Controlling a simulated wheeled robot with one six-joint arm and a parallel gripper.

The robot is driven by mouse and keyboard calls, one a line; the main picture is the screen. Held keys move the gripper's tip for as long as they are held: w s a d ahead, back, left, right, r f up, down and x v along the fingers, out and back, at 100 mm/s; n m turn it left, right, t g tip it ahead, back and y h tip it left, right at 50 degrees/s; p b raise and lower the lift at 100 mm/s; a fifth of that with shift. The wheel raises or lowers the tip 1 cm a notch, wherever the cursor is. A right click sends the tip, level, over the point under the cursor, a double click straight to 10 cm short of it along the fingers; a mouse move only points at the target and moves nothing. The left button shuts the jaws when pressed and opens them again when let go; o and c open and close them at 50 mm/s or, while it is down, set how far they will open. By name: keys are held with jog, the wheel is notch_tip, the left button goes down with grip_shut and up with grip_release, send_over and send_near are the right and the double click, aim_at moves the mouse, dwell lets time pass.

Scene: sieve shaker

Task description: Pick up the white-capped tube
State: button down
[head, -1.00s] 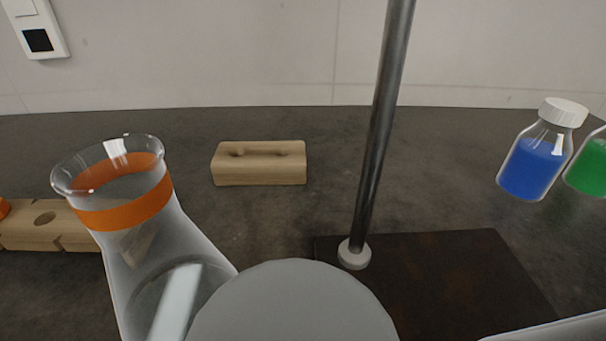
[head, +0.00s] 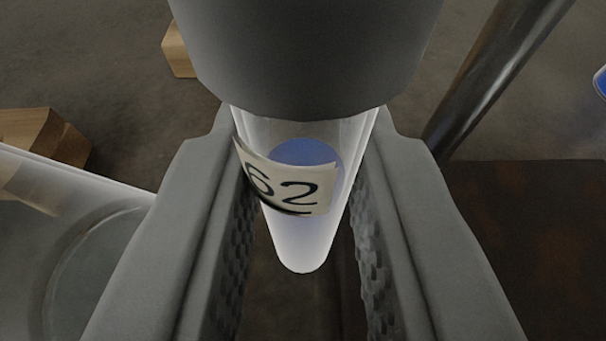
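A tube (head: 312,240) with a label reading 62 and blue showing inside stands between the fingers of my gripper (head: 305,175). Its wide cap (head: 305,50) looks grey from here, fills the top middle of the view, and is close to the camera. The textured finger pads lie on either side of the tube body. Dark gaps show beside the rounded lower end. The cap and tube hide where the fingertips meet the body, so I cannot tell whether the pads touch it.
A glass flask (head: 90,250) stands close on the left, partly behind my left finger. Wooden blocks (head: 40,135) lie behind it. A metal rod (head: 490,85) rises from a dark base plate (head: 530,230) on the right.

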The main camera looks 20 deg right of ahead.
jog(key=shift+f, duration=0.25)
jog(key=c, duration=1.3)
grip_release()
jog(key=shift+s+a+r, duration=0.1)
jog(key=shift+s+r, duration=0.05)
jog(key=v, duration=1.1)
jog(key=shift+s, duration=0.35)
